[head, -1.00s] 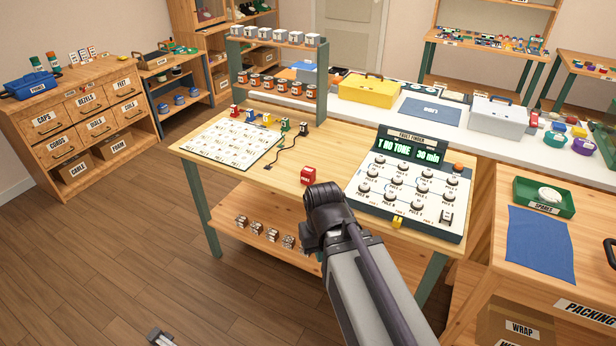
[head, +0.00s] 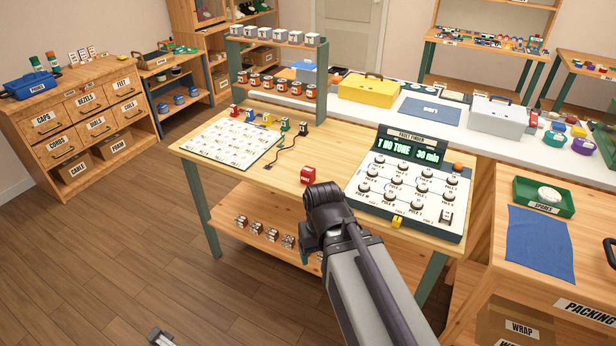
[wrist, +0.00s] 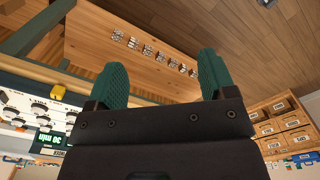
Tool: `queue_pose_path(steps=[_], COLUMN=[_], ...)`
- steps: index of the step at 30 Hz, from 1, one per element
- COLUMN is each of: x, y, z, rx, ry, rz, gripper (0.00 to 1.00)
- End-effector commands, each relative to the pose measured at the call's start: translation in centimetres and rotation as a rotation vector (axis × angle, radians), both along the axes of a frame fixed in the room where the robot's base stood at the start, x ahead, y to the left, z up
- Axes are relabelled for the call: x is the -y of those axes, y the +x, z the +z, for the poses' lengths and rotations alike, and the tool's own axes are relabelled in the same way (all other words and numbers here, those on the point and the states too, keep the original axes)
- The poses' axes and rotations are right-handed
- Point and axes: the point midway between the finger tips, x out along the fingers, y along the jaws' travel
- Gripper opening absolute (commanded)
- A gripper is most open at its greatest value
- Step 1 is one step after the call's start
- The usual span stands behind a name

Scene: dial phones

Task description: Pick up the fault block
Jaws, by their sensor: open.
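A red block (head: 308,175) with a small white label stands on the wooden workbench (head: 225,168), left of the fault finder panel (head: 408,190). Its lettering is too small to read surely, so I cannot confirm it is the fault block. A yellow block (head: 397,221) sits at the panel's front edge; it also shows in the wrist view (wrist: 58,91). My gripper (wrist: 162,75) shows in the wrist view with two teal fingers wide apart and nothing between them. It points toward the bench's lower shelf (wrist: 130,62); the red block is not visible there.
Small coloured blocks (head: 266,119) stand in a row behind a white chart (head: 232,143). A cord (head: 283,153) lies near them. A rack of tins (head: 280,84) rises at the back. Several metal pieces (head: 257,229) lie on the lower shelf. The bench front around the red block is clear.

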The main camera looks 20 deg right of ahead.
Motion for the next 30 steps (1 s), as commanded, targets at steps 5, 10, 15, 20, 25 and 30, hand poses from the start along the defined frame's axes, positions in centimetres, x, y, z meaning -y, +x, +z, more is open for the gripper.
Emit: queue_pose_path(steps=[5, 10, 15, 20, 25, 30], x=[0.1, 1.5, 4.4, 6.9, 8.1, 8.1], y=[0.0, 6.6, 21.7, 32.9, 40.7, 40.5], z=[0.1, 0.6, 1.2, 1.5, 1.5, 1.5], rx=[0.0, 0.0, 0.001, 0.001, 0.001, 0.002], ry=[0.0, 0.0, 0.001, 0.0, 0.0, 0.0], rz=[-0.003, -0.034, -0.485, -1.125, -1.853, -2.259], gripper=[0.77, 0.77, 0.77, 0.77, 0.77, 0.77])
